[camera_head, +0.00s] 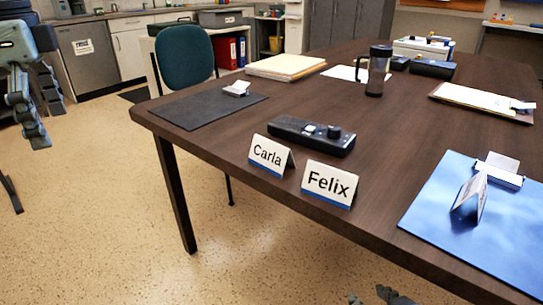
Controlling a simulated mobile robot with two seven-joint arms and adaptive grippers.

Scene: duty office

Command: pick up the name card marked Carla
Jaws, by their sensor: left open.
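The white folded name card marked Carla (267,157) stands upright near the table's front edge, with a blue strip along its bottom. A similar card marked Felix (329,184) stands close to its right. My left gripper (45,115) is open and empty at the upper left, over the floor, well apart from the Carla card. Only tips of my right gripper (376,297) show at the bottom edge, in front of the table; whether it is open or shut is unclear.
A dark device (311,136) lies just behind the cards on the brown table (230,146). A black mat (208,110) lies to the left, a blue mat (488,222) with a folded card to the right. A tumbler (377,72) stands further back. A green chair (186,57) stands behind the table.

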